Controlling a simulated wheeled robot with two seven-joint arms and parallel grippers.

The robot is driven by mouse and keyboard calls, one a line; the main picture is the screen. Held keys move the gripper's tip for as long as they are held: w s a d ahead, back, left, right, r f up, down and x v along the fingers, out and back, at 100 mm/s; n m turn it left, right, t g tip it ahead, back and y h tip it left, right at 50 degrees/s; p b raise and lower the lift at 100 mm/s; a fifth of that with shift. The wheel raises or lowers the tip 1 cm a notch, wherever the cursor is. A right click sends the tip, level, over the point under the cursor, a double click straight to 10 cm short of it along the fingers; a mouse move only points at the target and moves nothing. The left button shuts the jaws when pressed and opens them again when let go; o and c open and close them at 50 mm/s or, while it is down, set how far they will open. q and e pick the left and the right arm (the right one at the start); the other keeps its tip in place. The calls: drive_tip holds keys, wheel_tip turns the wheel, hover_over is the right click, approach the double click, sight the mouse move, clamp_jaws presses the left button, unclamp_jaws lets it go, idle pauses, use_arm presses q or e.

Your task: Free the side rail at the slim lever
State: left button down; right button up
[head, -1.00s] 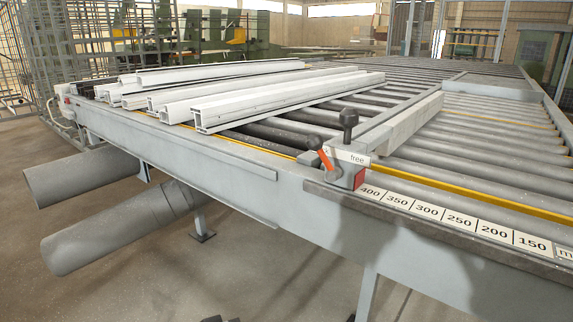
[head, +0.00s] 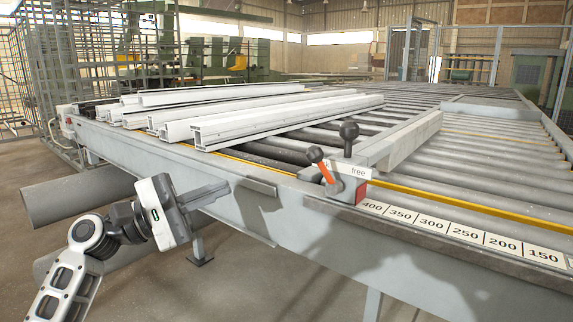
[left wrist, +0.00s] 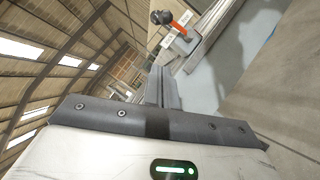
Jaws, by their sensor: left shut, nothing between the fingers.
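The slim lever (head: 326,173) is orange with a dark ball knob and leans up to the left on a small clamp block with a red face (head: 360,192). A "free" label (head: 358,171) sits beside it. A dark knob on a short post (head: 349,136) stands just behind. The grey side rail (head: 415,137) runs back from the clamp over the rollers. My left gripper (head: 222,189) is shut and empty, left of the lever and apart from it, in front of the bench edge. In the left wrist view, the orange lever (left wrist: 181,27) shows beyond the shut fingers (left wrist: 164,88). My right gripper is out of view.
White profiles (head: 270,118) lie on the rollers behind and left of the clamp. A numbered scale (head: 450,229) runs along the front edge to the right. The bench's front beam (head: 130,147) is close to my left gripper. Open floor lies in front.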

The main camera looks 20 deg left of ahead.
sight(325, 170)
use_arm(q)
drive_tip(key=s+d+r+p+x, duration=0.1)
drive_tip(key=s+p+x, duration=0.1)
drive_tip(key=x, duration=1)
drive_tip(key=shift+d+p, duration=0.45)
drive_tip(key=shift+p, duration=0.45)
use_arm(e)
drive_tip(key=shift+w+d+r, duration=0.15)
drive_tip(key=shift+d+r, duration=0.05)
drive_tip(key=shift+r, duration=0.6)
use_arm(q)
drive_tip(key=shift+r+m+g, duration=0.2)
drive_tip(key=shift+m+g, duration=0.1)
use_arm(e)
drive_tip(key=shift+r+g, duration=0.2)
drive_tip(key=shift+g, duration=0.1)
